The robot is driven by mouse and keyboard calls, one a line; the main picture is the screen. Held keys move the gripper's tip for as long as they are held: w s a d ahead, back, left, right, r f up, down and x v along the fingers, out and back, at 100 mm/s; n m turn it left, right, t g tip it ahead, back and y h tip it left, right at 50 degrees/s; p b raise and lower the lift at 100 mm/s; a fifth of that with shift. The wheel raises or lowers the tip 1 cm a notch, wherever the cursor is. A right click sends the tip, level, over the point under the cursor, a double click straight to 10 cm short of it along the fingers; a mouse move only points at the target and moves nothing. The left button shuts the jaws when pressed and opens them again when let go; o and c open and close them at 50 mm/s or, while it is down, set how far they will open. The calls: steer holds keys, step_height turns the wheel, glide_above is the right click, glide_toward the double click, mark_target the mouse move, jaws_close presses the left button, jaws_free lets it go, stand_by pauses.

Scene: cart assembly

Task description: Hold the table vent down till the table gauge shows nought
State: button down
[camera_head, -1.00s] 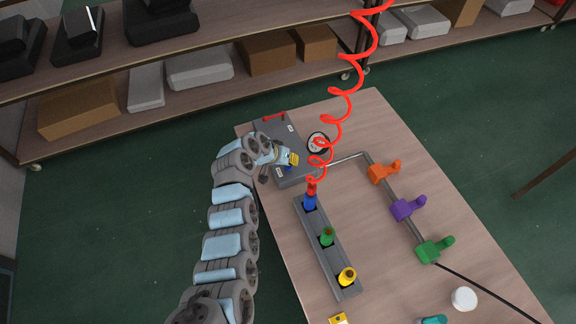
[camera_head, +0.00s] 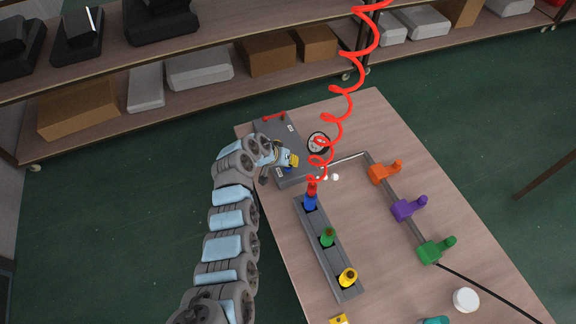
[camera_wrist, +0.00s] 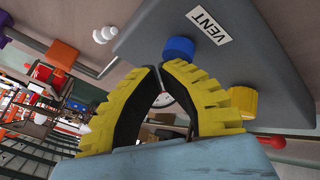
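The grey vent box (camera_head: 278,130) lies at the far left end of the table. In the wrist view a white VENT label (camera_wrist: 208,25) sits beside a blue button (camera_wrist: 178,48), with a yellow knob (camera_wrist: 243,103) farther along the same face. My gripper (camera_wrist: 158,68) has yellow ribbed fingers with their tips together, right at the blue button; I cannot tell how far the button is pressed. The round gauge (camera_head: 318,143) stands beside the box. Its needle is too small to read, and the fingers mostly hide it in the wrist view.
Small white puffs (camera_head: 330,177) show by the pipe near the box. A red coiled hose (camera_head: 340,105) hangs to the blue fitting (camera_head: 310,203) on a grey rail. Orange (camera_head: 381,173), purple (camera_head: 405,208) and green (camera_head: 432,250) valves line the pipe at right.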

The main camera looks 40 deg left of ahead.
steer(key=shift+r, duration=0.15)
steer(key=shift+r+p, duration=0.4)
steer(key=shift+r, duration=0.35)
steer(key=shift+r, duration=0.15)
steer(key=shift+r+p, duration=1.1)
steer(key=shift+r, duration=1.3)
